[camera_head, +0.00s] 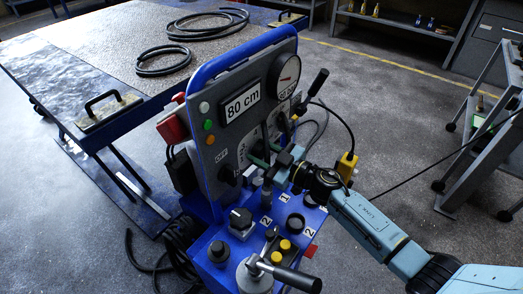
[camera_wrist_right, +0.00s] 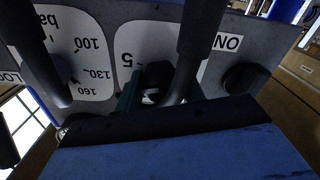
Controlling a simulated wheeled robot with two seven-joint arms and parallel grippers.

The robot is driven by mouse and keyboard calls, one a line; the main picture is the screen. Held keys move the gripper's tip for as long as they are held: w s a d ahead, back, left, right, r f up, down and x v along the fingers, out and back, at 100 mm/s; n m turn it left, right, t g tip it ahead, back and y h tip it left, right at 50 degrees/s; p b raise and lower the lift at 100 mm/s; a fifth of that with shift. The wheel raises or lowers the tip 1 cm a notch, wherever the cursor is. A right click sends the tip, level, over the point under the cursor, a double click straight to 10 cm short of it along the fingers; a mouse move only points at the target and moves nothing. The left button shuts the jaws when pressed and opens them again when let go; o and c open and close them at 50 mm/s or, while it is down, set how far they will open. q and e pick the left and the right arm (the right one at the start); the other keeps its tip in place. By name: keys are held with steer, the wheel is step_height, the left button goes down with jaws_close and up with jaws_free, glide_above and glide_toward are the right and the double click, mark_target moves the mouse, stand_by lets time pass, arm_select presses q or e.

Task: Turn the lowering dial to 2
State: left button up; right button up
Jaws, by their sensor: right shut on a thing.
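The blue and grey jack console (camera_head: 216,110) stands in the middle of the head view. The lowering dial (camera_wrist_right: 157,76) is a dark knob on a white label bearing a figure 5, upside down in the right wrist view. My right gripper (camera_head: 268,156) reaches the panel from the right, its dark green fingers (camera_wrist_right: 160,93) shut around the dial. In the head view the gripper hides most of the dial. A dark bar crosses part of it in the wrist view. I cannot read its setting. My left gripper is not in view.
A black switch (camera_head: 228,173) marked OFF sits left of the gripper; a pressure gauge (camera_head: 285,76) and a black-knobbed lever (camera_head: 317,83) are above. Knobs and yellow buttons (camera_head: 278,256) fill the lower deck. A workbench (camera_head: 105,55) stands behind left, a trolley (camera_head: 490,130) right.

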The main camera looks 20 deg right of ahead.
steer(key=shift+n, duration=1.9)
steer(key=n, duration=0.4)
steer(key=shift+d+n, duration=0.1)
steer(key=shift+n, duration=0.2)
steer(key=n, duration=0.2)
steer(key=shift+n+b, duration=0.3)
steer(key=shift+b, duration=0.05)
steer(key=shift+n, duration=0.5)
steer(key=shift+n+b, duration=0.3)
steer(key=shift+n, duration=0.6)
steer(key=n+b, duration=0.1)
steer(key=n, duration=0.3)
steer(key=shift+r, duration=0.1)
steer(key=n+b, duration=0.2)
steer(key=n, duration=0.4)
steer(key=shift+n, duration=0.4)
steer(key=n+b, duration=0.1)
steer(key=n, duration=0.2)
steer(key=shift+r, duration=0.1)
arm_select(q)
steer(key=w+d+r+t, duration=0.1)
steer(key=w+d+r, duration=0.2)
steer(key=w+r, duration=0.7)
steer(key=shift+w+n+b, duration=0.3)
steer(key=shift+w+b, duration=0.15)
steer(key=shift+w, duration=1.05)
arm_select(e)
steer(key=shift+n, duration=0.7)
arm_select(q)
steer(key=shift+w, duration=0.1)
